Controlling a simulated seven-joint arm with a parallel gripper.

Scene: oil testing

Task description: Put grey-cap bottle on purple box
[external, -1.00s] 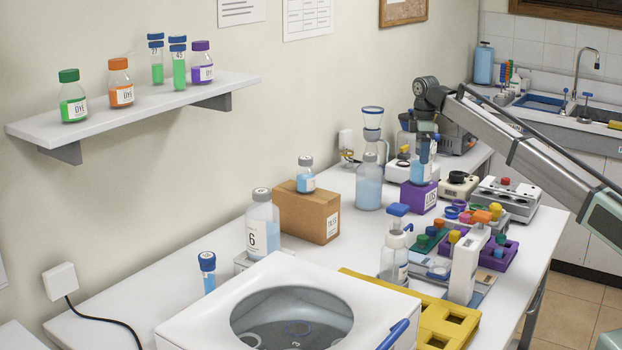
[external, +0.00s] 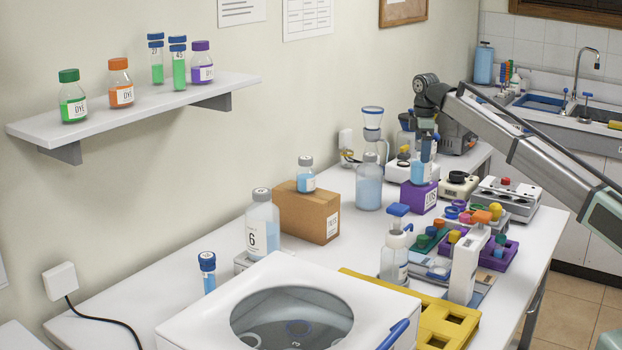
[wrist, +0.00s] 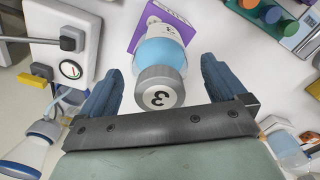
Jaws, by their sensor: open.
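A small bottle of blue liquid (external: 418,174) stands upright on the purple box (external: 417,197) toward the back of the bench. My gripper (external: 425,150) is above the box, pointing down around the bottle. In the wrist view my gripper (wrist: 159,70) is open, one finger on each side of the bottle, with visible gaps beside the cap.
A larger grey-cap bottle (external: 369,187) stands left of the purple box. A cardboard box (external: 305,212) bears another small grey-cap bottle (external: 306,177). A glass funnel apparatus (external: 373,125) stands behind.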

